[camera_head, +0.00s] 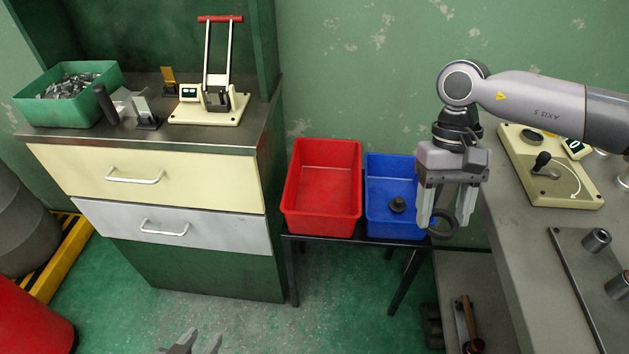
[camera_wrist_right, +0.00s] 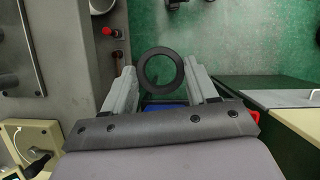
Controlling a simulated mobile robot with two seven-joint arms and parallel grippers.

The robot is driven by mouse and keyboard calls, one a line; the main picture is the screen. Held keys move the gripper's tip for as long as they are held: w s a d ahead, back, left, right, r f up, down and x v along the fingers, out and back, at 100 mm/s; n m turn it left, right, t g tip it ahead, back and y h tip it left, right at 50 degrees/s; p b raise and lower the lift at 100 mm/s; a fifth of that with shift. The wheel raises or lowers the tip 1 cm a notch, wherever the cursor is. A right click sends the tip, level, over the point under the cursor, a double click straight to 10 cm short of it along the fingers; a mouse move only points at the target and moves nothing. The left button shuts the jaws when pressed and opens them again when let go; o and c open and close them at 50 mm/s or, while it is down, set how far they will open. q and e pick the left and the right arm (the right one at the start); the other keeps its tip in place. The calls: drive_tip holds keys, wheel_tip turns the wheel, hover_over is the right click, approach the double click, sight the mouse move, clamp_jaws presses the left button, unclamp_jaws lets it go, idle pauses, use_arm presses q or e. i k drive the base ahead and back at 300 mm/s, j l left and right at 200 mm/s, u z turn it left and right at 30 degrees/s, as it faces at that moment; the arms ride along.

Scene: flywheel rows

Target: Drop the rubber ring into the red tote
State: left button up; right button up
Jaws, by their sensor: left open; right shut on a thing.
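The rubber ring (camera_head: 441,236) is a black ring held between the fingertips of my right gripper (camera_head: 443,221). In the right wrist view the ring (camera_wrist_right: 161,91) sits between the two grey fingers of the right gripper (camera_wrist_right: 161,78), which is shut on it. The red tote (camera_head: 320,224) stands on a low black stand, left of the held ring. Its visible inside looks empty. In the head view the ring appears over the right edge of the blue tote. My left gripper (camera_head: 191,345) is open at the bottom edge, partly cut off.
The blue tote (camera_head: 399,229) stands right beside the red tote and holds a small dark part (camera_head: 397,204). A drawer cabinet (camera_head: 150,180) stands at left, with a hand press (camera_head: 210,105) and a green bin (camera_head: 68,97) on top. A grey workbench (camera_head: 510,235) is at right.

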sight(329, 198)
drive_tip(key=i+j+u, duration=0.2)
drive_tip(key=i+j, duration=0.55)
drive_tip(key=i, duration=0.15)
